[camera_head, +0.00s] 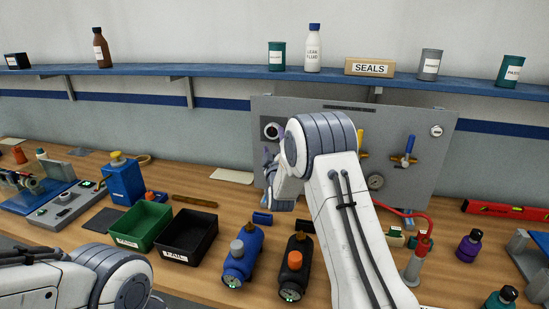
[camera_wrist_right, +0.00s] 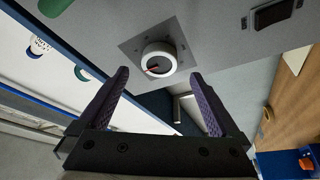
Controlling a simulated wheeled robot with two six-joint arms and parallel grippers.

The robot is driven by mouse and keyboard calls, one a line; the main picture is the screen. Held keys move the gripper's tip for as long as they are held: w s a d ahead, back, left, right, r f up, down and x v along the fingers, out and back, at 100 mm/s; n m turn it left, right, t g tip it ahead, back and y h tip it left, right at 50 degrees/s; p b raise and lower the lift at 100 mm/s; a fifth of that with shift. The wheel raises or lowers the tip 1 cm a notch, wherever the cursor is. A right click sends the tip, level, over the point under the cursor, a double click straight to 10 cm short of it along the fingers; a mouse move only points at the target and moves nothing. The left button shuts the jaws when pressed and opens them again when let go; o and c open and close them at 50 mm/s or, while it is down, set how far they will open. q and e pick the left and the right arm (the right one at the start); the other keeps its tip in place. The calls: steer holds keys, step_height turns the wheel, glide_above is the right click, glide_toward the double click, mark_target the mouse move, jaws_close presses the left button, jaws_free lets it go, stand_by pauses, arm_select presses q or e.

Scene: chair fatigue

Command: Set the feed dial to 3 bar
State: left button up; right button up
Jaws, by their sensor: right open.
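The feed dial appears to be the round white-rimmed dial with a dark centre (camera_head: 272,131) at the upper left of the grey panel (camera_head: 225,176). In the right wrist view the white dial (camera_wrist_right: 158,60) sits on a square plate with small marks around it. A reddish pointer shows on its face; its reading is too small to tell. My right gripper (camera_head: 268,158) is open just below and in front of the dial. In the right wrist view its purple-padded fingers (camera_wrist_right: 158,75) are apart, with the dial beyond and between them, seemingly untouched. My left gripper is out of view.
A green bin (camera_head: 133,240), a black bin (camera_head: 178,256) and a blue pump-like unit (camera_head: 250,246) stand on the bench. A blue shelf (camera_head: 210,71) runs above.

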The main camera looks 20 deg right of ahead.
steer(key=shift+b+v, duration=0.9)
steer(key=shift+v, duration=2.05)
